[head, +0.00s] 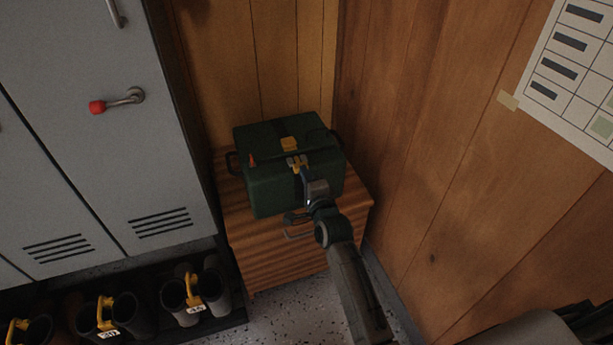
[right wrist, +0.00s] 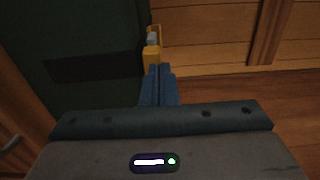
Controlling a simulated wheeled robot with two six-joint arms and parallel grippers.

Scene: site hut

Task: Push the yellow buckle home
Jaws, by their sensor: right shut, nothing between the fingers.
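A dark green case (head: 265,190) with a black handle at each side sits on the wooden cabinet. The yellow buckle (head: 297,163) is on the case's front, below a yellow piece (head: 289,144) on the lid. In the right wrist view the yellow buckle (right wrist: 152,54) has a grey part in it, just beyond my fingertips. My right gripper (head: 304,175) is shut and empty, its tips at the buckle's near end. I cannot tell whether they touch it. The blue fingers show in the right wrist view (right wrist: 158,72). My left gripper is out of view.
The wooden cabinet (head: 270,268) has a metal handle (head: 298,233) under my right gripper. Wood-panelled walls stand close behind and right of the case. Grey lockers (head: 95,130) stand at the left, with several boots joined by yellow clips (head: 192,288) below. Speckled floor is free in front.

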